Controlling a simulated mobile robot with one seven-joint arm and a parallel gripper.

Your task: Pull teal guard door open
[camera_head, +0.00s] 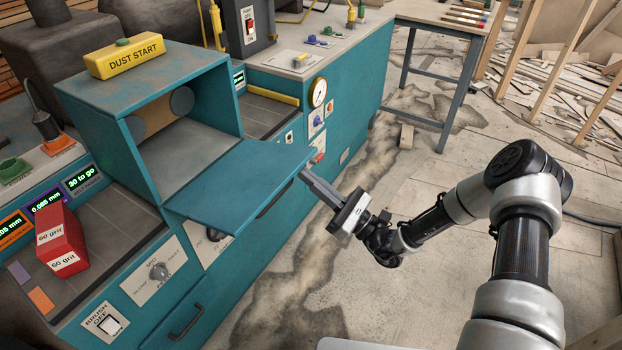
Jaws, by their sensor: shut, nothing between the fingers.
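The teal guard door (240,180) belongs to the teal box-shaped guard (150,75) on the machine. It lies folded out nearly flat, away from the guard's opening, and the grey inside of the guard shows. A dark bar handle (275,196) shows under the door's outer edge; I cannot tell whether it is on the door or on the cabinet front. My gripper (304,174) is shut and empty. Its fingertips are at the door's outer right corner, touching it or very close; the contact is not clear.
A yellow DUST START box (124,56) sits on top of the guard. A red 60 grit block (62,238) lies at left. The cabinet front has a knob (158,271), a gauge (319,92) and a lower handle (186,322). Right of the cabinet is open floor, with a bench (440,22) behind.

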